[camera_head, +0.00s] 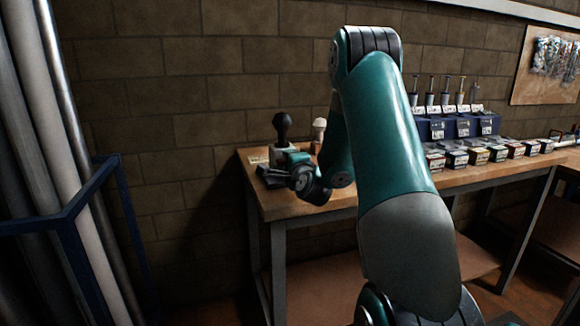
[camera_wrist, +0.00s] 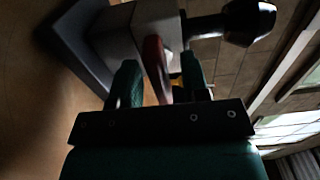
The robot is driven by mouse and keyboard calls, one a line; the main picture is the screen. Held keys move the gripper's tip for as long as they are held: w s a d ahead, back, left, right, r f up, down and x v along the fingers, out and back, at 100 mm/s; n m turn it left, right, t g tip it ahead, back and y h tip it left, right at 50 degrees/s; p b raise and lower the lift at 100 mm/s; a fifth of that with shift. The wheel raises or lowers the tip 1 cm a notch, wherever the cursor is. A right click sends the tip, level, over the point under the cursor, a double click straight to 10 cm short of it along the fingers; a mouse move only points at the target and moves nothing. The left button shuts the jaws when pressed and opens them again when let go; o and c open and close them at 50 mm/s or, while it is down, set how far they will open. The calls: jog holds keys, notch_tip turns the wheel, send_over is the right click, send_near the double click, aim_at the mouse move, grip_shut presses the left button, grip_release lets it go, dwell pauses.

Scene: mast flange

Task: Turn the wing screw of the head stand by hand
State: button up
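The head stand shows in the head view as a black rounded head (camera_head: 282,122) on a pale block (camera_head: 284,152) at the left end of the bench. In the wrist view, its pale grey block (camera_wrist: 120,28), dark base plate (camera_wrist: 78,45) and black head (camera_wrist: 248,22) appear tilted. A red wing screw (camera_wrist: 156,60) sticks out from the block. My gripper (camera_wrist: 160,72) has its two teal fingers apart, one on each side of the red wing. A narrow gap shows on the right side of the wing; contact on the left is unclear.
A white-headed stand (camera_head: 319,127) is just right of the black one, partly behind my arm. The wooden bench (camera_head: 272,205) carries a blue rack (camera_head: 465,127) and several small boxes further right. A brick wall is behind. A blue frame (camera_head: 75,213) stands at left.

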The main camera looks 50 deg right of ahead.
jog(key=shift+a, duration=0.1)
jog(key=shift+s+a+f+b, duration=0.1)
jog(key=shift+s+b, duration=0.15)
jog(key=shift+b, duration=0.25)
jog(key=b+v, duration=0.3)
jog(key=shift+s+f, duration=0.1)
jog(key=shift+s+a+b, duration=0.35)
jog(key=shift+s+a, duration=0.05)
jog(key=shift+s, duration=0.15)
jog(key=shift+r, duration=0.25)
